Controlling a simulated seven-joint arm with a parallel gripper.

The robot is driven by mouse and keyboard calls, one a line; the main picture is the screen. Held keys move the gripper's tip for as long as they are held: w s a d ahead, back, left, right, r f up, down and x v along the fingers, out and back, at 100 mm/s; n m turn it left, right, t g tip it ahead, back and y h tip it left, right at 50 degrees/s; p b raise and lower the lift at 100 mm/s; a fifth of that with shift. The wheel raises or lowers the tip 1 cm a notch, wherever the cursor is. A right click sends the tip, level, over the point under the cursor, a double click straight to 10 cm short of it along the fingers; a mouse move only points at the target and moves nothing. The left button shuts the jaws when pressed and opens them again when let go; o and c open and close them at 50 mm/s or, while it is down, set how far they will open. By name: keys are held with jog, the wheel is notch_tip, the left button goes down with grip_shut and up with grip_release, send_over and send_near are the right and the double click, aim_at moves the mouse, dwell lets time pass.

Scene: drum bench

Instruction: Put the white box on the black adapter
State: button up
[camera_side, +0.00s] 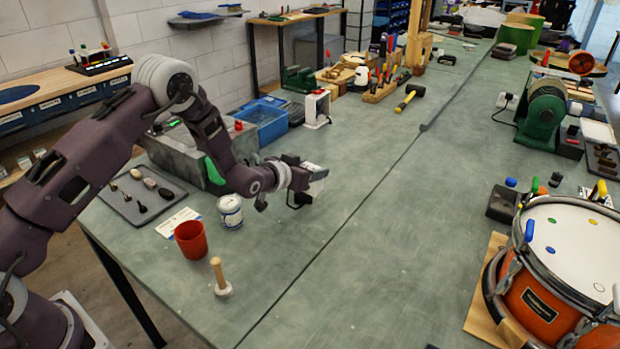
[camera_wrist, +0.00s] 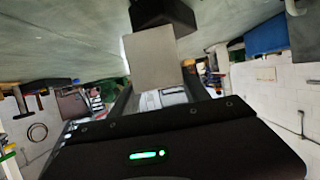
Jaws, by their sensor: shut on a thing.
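My gripper (camera_side: 303,180) is shut on the white box (camera_side: 318,187) above the bench, and the arm reaches in from the left. In the wrist view the white box (camera_wrist: 151,60) shows a pale, flat face between the fingers of my gripper (camera_wrist: 158,92). A black block (camera_wrist: 163,13), which looks like the black adapter, lies just past the box's edge in that view. In the side view a dark shape (camera_side: 299,199), perhaps the same adapter, shows just below the box, partly hidden. I cannot tell whether the box touches it.
A white jar (camera_side: 230,211), a red cup (camera_side: 191,240) and a wooden-handled tool (camera_side: 219,277) stand at the front left. A grey bin (camera_side: 183,155) is behind my forearm. An orange drum (camera_side: 548,304) is at the right. The bench middle is clear.

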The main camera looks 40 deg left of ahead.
notch_tip(320, 180, up, 9)
jog(key=a+f, duration=0.1)
jog(key=f, duration=0.2)
jog(key=a+f, duration=0.1)
jog(key=f, duration=0.1)
jog(key=a+f, duration=0.1)
jog(key=f, duration=0.2)
jog(key=shift+f, duration=0.35)
jog(key=shift+f, duration=0.1)
jog(key=o, duration=1.3)
jog(key=shift+c, duration=0.2)
jog(key=o, duration=0.4)
jog(key=shift+c, duration=0.2)
